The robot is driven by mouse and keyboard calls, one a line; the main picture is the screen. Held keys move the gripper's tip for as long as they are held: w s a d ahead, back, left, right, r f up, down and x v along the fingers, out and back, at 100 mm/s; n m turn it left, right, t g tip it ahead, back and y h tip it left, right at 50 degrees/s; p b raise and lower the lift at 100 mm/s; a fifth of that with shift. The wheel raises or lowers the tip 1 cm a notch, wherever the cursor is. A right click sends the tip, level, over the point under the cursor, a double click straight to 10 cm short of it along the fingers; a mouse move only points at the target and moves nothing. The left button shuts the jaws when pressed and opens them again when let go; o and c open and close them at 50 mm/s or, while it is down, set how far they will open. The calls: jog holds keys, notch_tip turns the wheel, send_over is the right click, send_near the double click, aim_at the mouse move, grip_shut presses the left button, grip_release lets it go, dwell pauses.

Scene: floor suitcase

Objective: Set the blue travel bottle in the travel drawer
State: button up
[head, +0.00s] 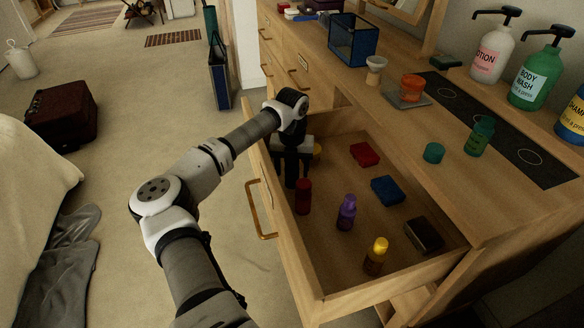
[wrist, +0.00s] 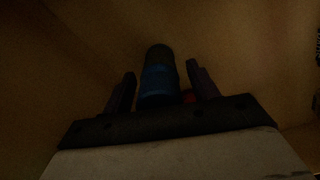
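The travel drawer (head: 335,284) is pulled open below the dresser top. My gripper (head: 290,182) reaches down into its far left corner. In the wrist view, the blue travel bottle (wrist: 157,84) stands between the two fingers of my gripper (wrist: 161,76). The fingers are apart, with a gap showing on each side of the bottle. In the head view the bottle is hidden by my gripper and arm.
In the drawer are a red bottle (head: 303,196), a purple bottle (head: 346,212), a yellow-capped bottle (head: 375,257), a red block (head: 364,154), a blue block (head: 387,190) and a dark box (head: 424,235). A green bottle (head: 480,136) stands on the dresser top.

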notch_tip(320, 180, up, 12)
jog(key=shift+r+b, duration=0.15)
jog(key=shift+b, duration=0.3)
